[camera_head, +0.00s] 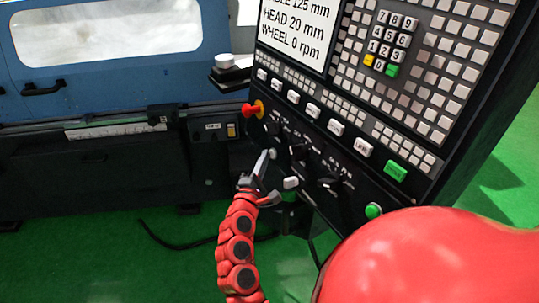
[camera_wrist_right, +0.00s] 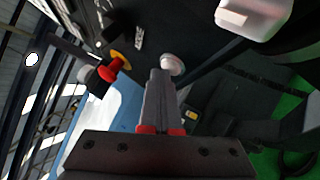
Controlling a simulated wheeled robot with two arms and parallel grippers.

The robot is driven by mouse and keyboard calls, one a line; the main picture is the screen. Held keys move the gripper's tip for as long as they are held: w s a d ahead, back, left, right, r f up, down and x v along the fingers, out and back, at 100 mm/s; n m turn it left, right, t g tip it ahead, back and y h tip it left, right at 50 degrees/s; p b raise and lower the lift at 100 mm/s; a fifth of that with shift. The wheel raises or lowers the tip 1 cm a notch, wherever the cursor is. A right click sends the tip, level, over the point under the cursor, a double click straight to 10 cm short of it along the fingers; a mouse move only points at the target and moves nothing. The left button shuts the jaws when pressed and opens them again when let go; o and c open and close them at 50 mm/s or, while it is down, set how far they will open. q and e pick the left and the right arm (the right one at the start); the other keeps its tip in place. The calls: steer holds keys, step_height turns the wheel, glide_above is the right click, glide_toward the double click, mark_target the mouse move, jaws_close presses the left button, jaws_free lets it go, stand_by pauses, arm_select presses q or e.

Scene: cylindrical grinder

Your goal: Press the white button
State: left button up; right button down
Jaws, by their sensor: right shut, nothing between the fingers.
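A round white button (camera_head: 272,153) sits on the lower left part of the dark control panel (camera_head: 348,178). In the right wrist view the white button (camera_wrist_right: 172,63) shows just past my fingertips. My right gripper (camera_head: 264,156) is shut and empty, its tips pointing up at the panel beside the button. The same gripper (camera_wrist_right: 161,73) shows its two fingers together in the wrist view. The tips are very close to the button; I cannot tell whether they touch it. My left gripper is not in view.
A red emergency knob on a yellow ring (camera_head: 254,109) is up and left of the button. A white block-shaped control (camera_head: 290,183) is below right. A green button (camera_head: 373,211) is farther right. The blue machine (camera_head: 100,60) stands behind; green floor lies below.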

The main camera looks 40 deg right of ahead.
steer(key=shift+w+a+r+b, duration=0.1)
steer(key=shift+a+r+b, duration=0.05)
steer(key=shift+a+b, duration=0.6)
steer(key=shift+a, duration=0.1)
steer(key=a+b, duration=0.2)
steer(key=a, duration=0.1)
steer(key=a+r+b, duration=0.1)
steer(key=shift+w+a+b, duration=0.35)
steer(key=shift+w, duration=0.05)
steer(key=shift+a+f, duration=0.1)
steer(key=shift+f, duration=0.05)
stand_by(0.4)
